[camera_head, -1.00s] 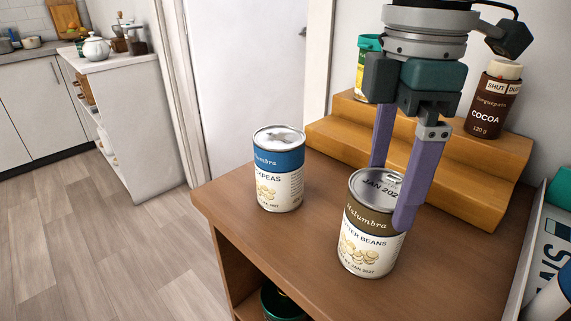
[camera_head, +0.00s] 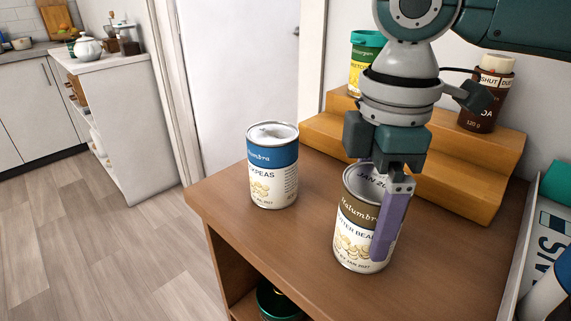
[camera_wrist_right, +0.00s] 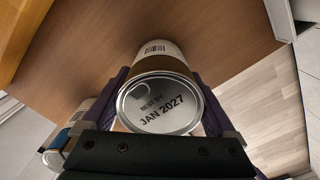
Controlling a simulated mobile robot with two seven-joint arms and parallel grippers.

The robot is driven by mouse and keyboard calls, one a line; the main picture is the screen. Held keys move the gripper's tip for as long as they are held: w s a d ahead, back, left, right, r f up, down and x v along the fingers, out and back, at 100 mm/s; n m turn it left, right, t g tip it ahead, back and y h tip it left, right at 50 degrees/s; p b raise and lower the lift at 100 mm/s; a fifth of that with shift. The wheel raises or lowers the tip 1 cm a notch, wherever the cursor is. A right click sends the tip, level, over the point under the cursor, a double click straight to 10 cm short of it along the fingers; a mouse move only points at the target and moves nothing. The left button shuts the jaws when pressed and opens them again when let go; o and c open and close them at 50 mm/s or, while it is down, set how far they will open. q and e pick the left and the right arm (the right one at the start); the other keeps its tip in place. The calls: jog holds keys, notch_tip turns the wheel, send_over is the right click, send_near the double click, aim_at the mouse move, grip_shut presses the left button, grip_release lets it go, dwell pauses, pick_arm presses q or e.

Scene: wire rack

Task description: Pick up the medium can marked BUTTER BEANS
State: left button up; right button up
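The BUTTER BEANS can (camera_head: 352,238), with a brown and cream label, stands upright on the brown wooden top (camera_head: 300,240). My right gripper (camera_head: 372,250) points down over it with purple fingers on either side. One finger covers the label's right part; the other is hidden in the head view. In the right wrist view, the can's lid (camera_wrist_right: 160,105), reading JAN 2027, lies between the fingers. The fingers look spread around the can, close to its sides; a firm hold does not show. My left gripper is out of view.
Behind is a stepped wooden riser (camera_head: 470,175) with a cocoa jar (camera_head: 484,110) and a green-lidded tub (camera_head: 362,65). A panel edge (camera_head: 518,255) bounds the right side.

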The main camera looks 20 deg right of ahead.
jog(key=c, duration=1.1)
grip_shut()
jog(key=shift+r, duration=0.1)
